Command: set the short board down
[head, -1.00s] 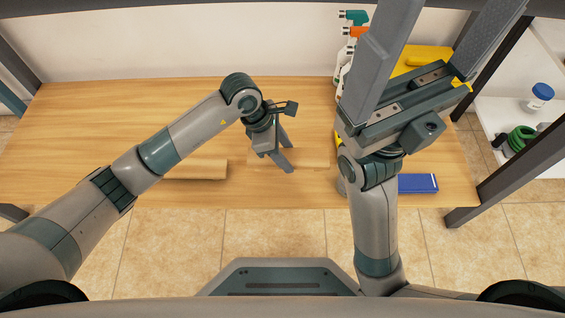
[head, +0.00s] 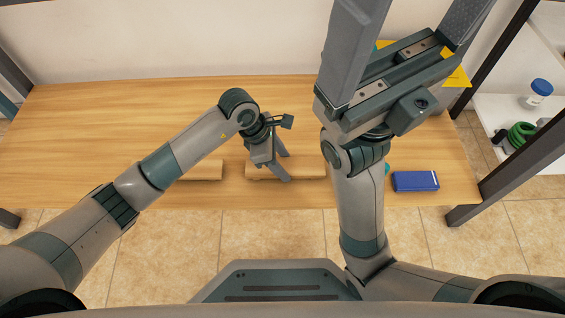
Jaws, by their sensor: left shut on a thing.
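The short board (head: 308,171), a pale wooden piece, lies level at the front edge of the wooden table (head: 90,130). I cannot tell whether it touches the table top. My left gripper (head: 284,167) is shut on it near its middle, and the fingers hide part of it. A second pale board (head: 208,171) lies to its left, partly hidden behind my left arm. My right gripper (head: 412,38) is raised over the right part of the table, fingers wide apart and empty, with its tips near or beyond the top of the picture.
A blue box (head: 415,181) lies at the table's front right. A yellow object (head: 458,78) shows behind my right gripper. A shelf (head: 492,110) with a blue-lidded jar (head: 540,90) and a green coil (head: 520,134) stands at the right. The table's left and back are clear.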

